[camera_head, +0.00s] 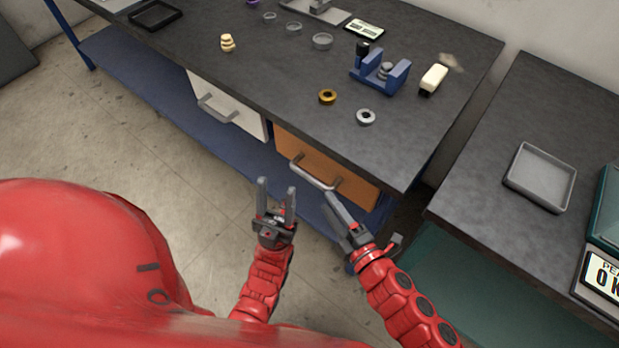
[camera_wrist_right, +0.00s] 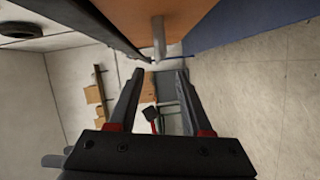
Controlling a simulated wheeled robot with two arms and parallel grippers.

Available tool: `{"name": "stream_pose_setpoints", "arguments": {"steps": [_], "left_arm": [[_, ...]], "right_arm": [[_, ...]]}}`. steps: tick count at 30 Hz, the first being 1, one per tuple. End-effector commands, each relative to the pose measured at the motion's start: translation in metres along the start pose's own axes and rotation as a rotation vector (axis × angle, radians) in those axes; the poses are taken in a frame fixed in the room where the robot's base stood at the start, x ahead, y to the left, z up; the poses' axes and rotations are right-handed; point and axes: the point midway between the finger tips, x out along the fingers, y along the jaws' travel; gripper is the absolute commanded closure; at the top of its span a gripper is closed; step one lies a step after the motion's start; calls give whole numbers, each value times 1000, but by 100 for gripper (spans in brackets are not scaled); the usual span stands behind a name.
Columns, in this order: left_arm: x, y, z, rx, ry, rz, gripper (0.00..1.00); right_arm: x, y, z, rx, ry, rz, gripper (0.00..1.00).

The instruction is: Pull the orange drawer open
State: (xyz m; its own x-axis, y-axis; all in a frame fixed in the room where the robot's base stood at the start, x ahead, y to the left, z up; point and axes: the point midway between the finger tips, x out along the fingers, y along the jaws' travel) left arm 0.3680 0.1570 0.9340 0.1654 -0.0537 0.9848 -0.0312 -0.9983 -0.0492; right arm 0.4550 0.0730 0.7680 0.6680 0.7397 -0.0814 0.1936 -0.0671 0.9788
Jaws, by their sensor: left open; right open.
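The orange drawer (camera_head: 325,167) is under the dark worktop, right of a white drawer, and looks shut. Its grey bar handle (camera_head: 316,173) runs along its front. My right gripper (camera_head: 336,205) is open and empty, just in front of and below the right end of the handle. In the right wrist view the open fingers (camera_wrist_right: 160,75) point toward the end of the handle (camera_wrist_right: 159,38), apart from it, with the orange front (camera_wrist_right: 180,18) above. My left gripper (camera_head: 276,191) is open and empty, left of and below the handle.
The white drawer (camera_head: 226,104) with a grey handle is to the left. A blue clamp-like fixture (camera_head: 380,72), a gold ring (camera_head: 327,97) and a silver ring (camera_head: 366,117) lie on the worktop (camera_head: 290,85). A second table (camera_head: 500,150) with a grey tray (camera_head: 540,177) stands close on the right.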

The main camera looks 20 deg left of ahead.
Motion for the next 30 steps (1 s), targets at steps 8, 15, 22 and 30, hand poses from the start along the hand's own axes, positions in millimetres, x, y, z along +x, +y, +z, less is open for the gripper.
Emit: {"name": "stream_pose_setpoints", "arguments": {"steps": [8,15,22,30], "left_arm": [[-2,0,0,0,0,0,50],[0,0,0,0,0,0,50],[0,0,0,0,0,0,50],[0,0,0,0,0,0,50]], "right_arm": [[60,2,-3,2,6,3,50],[95,2,-2,1,3,2,50],[103,0,-2,3,1,-1,50],[103,0,-1,2,1,0,67]]}}
